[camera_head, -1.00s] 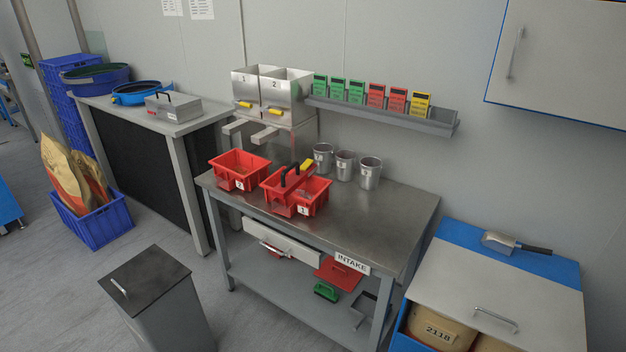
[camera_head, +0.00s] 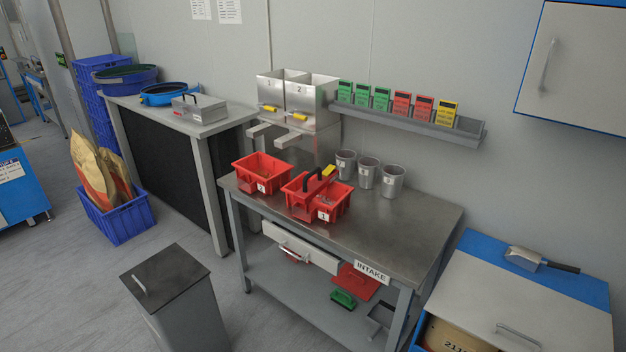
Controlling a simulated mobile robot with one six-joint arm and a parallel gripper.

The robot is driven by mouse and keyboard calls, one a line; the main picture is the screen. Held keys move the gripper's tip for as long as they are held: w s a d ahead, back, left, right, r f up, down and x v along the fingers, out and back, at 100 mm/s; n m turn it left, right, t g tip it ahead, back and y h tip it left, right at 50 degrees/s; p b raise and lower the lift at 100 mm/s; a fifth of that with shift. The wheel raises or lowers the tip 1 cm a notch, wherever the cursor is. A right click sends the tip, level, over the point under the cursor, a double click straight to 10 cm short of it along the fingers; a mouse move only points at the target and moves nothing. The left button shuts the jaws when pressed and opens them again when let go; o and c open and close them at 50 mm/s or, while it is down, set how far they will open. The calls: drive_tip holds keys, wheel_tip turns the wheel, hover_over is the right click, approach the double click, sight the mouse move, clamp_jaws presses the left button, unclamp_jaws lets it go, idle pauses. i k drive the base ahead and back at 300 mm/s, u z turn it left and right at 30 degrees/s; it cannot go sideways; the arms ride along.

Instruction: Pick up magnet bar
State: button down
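No gripper of mine shows in this view. I cannot tell for certain which object is the magnet bar. A grey metal block with a dark handle and a small red mark (camera_head: 199,108) lies on the left bench (camera_head: 222,122). A yellow piece (camera_head: 328,170) shows beside that handle.
Red bin 2 (camera_head: 262,172) and several metal cups (camera_head: 367,172) stand on the intake table. Steel hoppers (camera_head: 312,95) and a card shelf (camera_head: 410,122) are behind. A grey waste bin (camera_head: 180,295) stands in front. Floor left of it is clear.

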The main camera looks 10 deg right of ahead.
sight(310, 190)
drive_tip(key=i, duration=0.85)
drive_tip(key=u, duration=0.4)
drive_tip(key=k, duration=1.4)
drive_tip(key=u, duration=0.75)
drive_tip(key=i, duration=1.25)
drive_tip(key=u, duration=0.4)
